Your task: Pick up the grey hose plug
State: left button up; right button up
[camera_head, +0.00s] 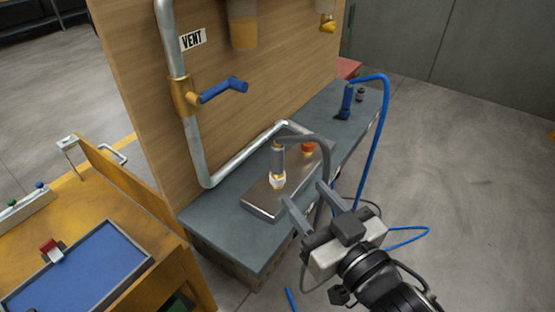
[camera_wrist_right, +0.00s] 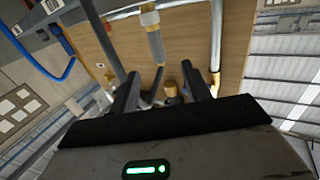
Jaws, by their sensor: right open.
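The grey hose plug (camera_head: 278,157) stands upright in a pale, brass-coloured fitting (camera_head: 278,181) on a metal block (camera_head: 264,202) on the bench. A grey hose (camera_head: 312,139) arches from its top to the right and drops behind my right gripper. My right gripper (camera_head: 305,193) is open, its fingers pointing toward the plug from the lower right. The plug is just beyond the fingertips, and nothing is between them. The open fingers also show in the right wrist view (camera_wrist_right: 163,85), where I cannot surely tell the plug apart. My left gripper is not in view.
A wooden panel with a metal pipe (camera_head: 193,140) and a blue-handled valve (camera_head: 222,90) rises behind the bench (camera_head: 222,222). A blue plug (camera_head: 346,101) with a blue hose (camera_head: 376,135) stands at the bench's far right. An orange-red knob (camera_head: 308,147) sits on the block.

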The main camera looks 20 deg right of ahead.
aim_at(279, 163)
jog(key=w, duration=0.2)
jog(key=w+a+p, duration=0.1)
jog(key=w, duration=0.5)
jog(key=shift+a, duration=0.25)
jog(key=shift+w+a+p, duration=0.2)
jog(key=shift+w+p, duration=0.15)
jog(key=shift+w, duration=1)
jog(key=shift+w+a+p, duration=0.15)
jog(key=shift+w+p, duration=0.2)
jog(key=shift+w, duration=1)
grip_shut()
